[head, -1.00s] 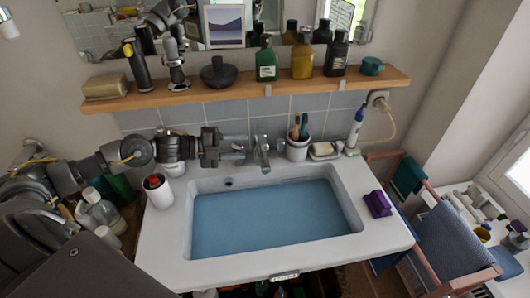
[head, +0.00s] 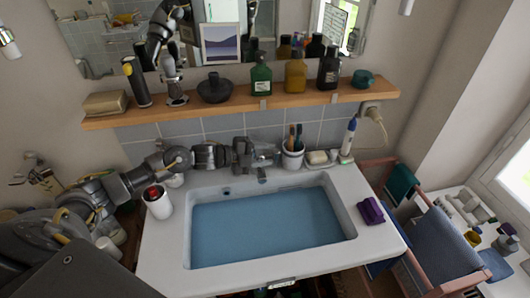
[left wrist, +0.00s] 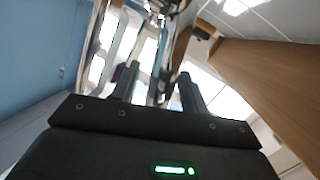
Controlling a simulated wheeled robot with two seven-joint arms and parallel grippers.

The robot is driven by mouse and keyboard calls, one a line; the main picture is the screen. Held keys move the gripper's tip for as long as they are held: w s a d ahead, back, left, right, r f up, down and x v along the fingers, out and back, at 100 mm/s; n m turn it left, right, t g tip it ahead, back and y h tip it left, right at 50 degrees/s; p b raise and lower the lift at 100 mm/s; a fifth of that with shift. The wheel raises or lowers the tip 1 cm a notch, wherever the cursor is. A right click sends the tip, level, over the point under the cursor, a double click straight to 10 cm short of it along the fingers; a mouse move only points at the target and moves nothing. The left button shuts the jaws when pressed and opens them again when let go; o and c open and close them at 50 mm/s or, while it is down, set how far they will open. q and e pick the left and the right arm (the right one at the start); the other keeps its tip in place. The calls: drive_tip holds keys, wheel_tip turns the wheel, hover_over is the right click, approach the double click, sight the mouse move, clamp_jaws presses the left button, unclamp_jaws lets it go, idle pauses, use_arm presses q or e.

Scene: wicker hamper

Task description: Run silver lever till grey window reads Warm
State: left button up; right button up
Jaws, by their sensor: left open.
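The silver tap (head: 261,174) stands at the back edge of the basin (head: 165,240); its lever is mostly hidden behind my left gripper (head: 267,154) in the head view. The gripper reaches in from the left, level with the tap top, its jaws apart. In the left wrist view, the two dark fingers (left wrist: 158,92) are spread, with bright blurred shapes beyond; I cannot tell whether they touch the lever.
A toothbrush cup (head: 292,158) stands close right of the tap, with a soap dish (head: 317,158) beyond it. A white cup (head: 158,203) is at the left. The wooden shelf (head: 230,107) with bottles hangs above. Blue water (head: 265,228) fills the basin.

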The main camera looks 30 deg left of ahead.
use_arm(q)
drive_tip(key=shift+d, duration=0.1)
clamp_jaws()
drive_tip(key=shift+w+r+n+g+p, duration=0.2)
drive_tip(key=shift+r+n+g+p, duration=0.1)
drive_tip(key=shift+r+n+p, duration=0.25)
unclamp_jaws()
drive_tip(key=shift+s+a+f, duration=0.1)
drive_tip(key=shift+a, duration=0.1)
